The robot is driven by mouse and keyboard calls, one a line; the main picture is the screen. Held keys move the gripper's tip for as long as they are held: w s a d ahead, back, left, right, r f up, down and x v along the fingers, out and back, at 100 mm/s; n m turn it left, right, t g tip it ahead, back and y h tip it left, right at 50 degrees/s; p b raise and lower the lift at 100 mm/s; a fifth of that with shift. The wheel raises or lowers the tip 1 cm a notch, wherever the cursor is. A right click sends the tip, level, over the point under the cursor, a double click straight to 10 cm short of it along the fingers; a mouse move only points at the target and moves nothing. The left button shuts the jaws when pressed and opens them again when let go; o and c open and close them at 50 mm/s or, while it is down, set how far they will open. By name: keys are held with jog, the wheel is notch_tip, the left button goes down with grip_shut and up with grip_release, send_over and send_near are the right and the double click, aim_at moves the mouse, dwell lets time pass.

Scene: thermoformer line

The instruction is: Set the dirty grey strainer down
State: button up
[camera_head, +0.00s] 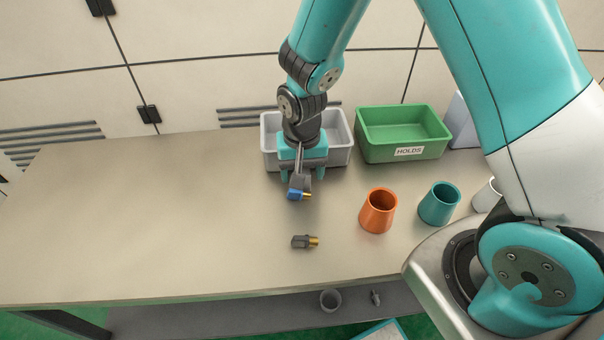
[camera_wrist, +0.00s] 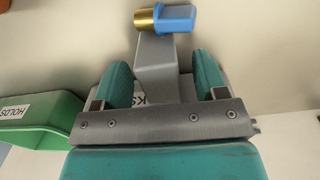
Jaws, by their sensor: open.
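A small dark grey piece with a brass end (camera_head: 302,242), apparently the grey strainer, lies on its side on the bare tabletop; dirt on it is too small to tell. My gripper (camera_head: 302,176) is behind it and apart from it, fingers open. Between the fingers is a plain grey block-like part (camera_wrist: 155,72), with gaps to both fingers in the wrist view. A blue piece with a brass end (camera_head: 297,194) shows at the block's far end, also in the wrist view (camera_wrist: 178,18). I cannot tell how block and blue piece are joined or supported.
A light grey bin (camera_head: 343,158) stands behind my gripper, a green bin labelled HOLDS (camera_head: 405,152) right of it. An orange cup (camera_head: 378,211) and a teal cup (camera_head: 439,204) stand to the right. The table (camera_head: 140,220) is clear on the left.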

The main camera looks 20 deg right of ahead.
jog(key=shift+f, duration=0.85)
jog(key=c, duration=1.1)
